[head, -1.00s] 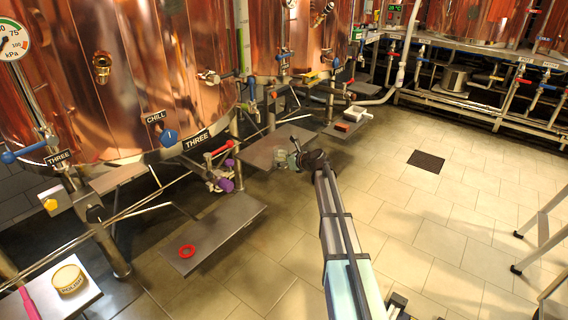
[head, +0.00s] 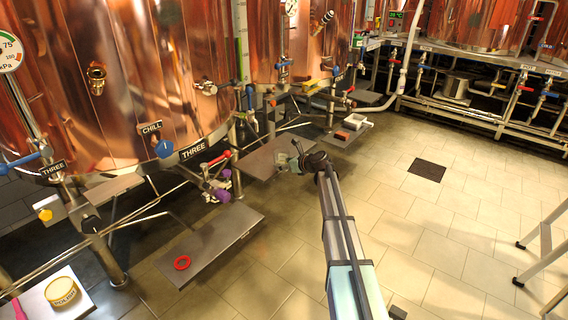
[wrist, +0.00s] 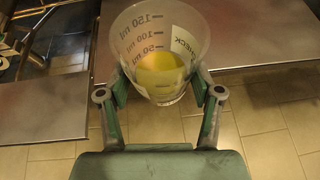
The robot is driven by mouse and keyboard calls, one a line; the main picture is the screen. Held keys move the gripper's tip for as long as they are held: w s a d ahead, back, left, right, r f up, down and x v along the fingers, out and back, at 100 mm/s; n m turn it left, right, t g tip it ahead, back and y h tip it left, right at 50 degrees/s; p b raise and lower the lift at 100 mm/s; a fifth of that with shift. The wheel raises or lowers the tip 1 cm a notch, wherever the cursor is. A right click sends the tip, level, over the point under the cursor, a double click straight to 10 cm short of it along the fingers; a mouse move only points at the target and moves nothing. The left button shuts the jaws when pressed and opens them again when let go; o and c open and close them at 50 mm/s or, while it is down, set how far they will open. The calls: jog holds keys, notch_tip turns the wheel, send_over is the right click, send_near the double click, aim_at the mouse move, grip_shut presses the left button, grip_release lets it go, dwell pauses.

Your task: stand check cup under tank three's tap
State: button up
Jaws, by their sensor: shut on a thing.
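My gripper (wrist: 160,92) is shut on the clear check cup (wrist: 160,35), which has millilitre marks and some yellow liquid inside. In the head view the gripper (head: 300,160) is small and dark, and the cup (head: 282,161) is hard to make out beside it, over a grey shelf plate. Tank three (head: 120,80) is the copper vessel at left, with a THREE label. Its low tap (head: 217,162) has a red handle, with purple parts close by. The tap is left of my gripper.
A side shelf at bottom left holds a polish tin (head: 61,291) and a pink object. A farther plate carries a red block and a white tray (head: 356,120). A step ladder (head: 545,240) stands at right. The tiled floor between is mostly clear.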

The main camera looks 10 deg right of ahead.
jog(key=p, duration=0.6)
send_over(262, 161)
jog(key=s+d, duration=0.2)
jog(key=s, duration=0.1)
jog(key=shift+w+a+r, duration=0.1)
jog(key=shift+w+r, duration=0.05)
jog(key=shift+w, duration=0.05)
jog(key=shift+w+a+p, duration=0.4)
jog(key=shift+w+a, duration=0.05)
jog(key=shift+w, duration=0.2)
jog(key=shift+w+a+p, duration=0.4)
jog(key=shift+w, duration=0.25)
jog(key=shift+p, duration=0.35)
jog(key=shift+p, duration=0.5)
jog(key=shift+f, duration=0.95)
dwell(0.4)
jog(key=o, duration=0.8)
jog(key=o, duration=0.5)
